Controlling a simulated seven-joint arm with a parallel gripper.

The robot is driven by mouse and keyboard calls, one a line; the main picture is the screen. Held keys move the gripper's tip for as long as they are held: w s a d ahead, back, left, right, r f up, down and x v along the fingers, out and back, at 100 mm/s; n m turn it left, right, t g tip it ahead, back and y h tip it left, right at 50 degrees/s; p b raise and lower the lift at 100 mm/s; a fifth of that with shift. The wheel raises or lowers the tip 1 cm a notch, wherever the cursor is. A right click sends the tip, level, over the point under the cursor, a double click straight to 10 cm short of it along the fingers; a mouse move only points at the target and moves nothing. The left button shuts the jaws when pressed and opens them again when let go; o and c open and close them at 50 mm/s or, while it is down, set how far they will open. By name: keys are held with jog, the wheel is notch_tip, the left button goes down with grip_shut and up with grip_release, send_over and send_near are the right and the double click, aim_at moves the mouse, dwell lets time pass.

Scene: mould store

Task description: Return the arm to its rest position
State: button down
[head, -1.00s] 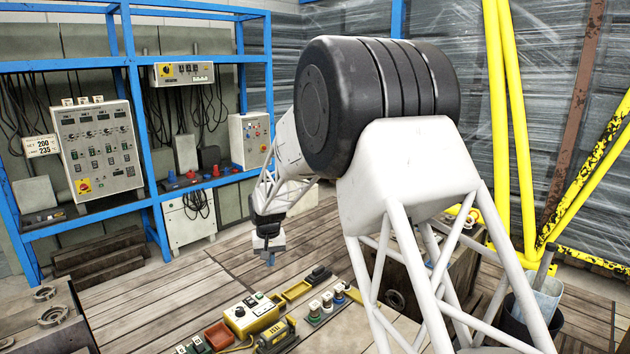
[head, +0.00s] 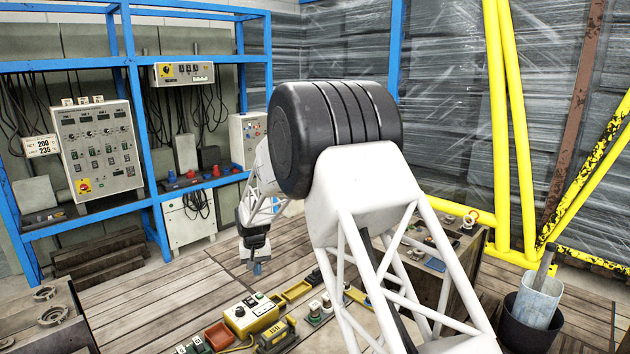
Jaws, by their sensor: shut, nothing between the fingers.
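My arm rises in the middle of the head view, with a white lattice link and a large black ribbed joint. Beyond the joint, the forearm slopes down and left to my gripper (head: 257,268). The gripper is small in the picture and points downward, with its fingers together and nothing held. It appears in front of the wooden floor, above and left of the yellow control box (head: 250,314). The arm hides part of the bench behind it.
A blue rack (head: 137,120) with control panels (head: 98,145) stands at left. Small items lie at the bottom, including a red tray (head: 219,335) and a yellow tray (head: 297,290). A dark bucket (head: 530,325) stands at right near yellow posts (head: 511,130). Planked floor is open at centre left.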

aim_at(259, 295)
jog(key=shift+f, duration=0.15)
jog(key=shift+f, duration=3.1)
jog(key=shift+f, duration=1.3)
dwell(1.0)
jog(key=shift+r, duration=3.55)
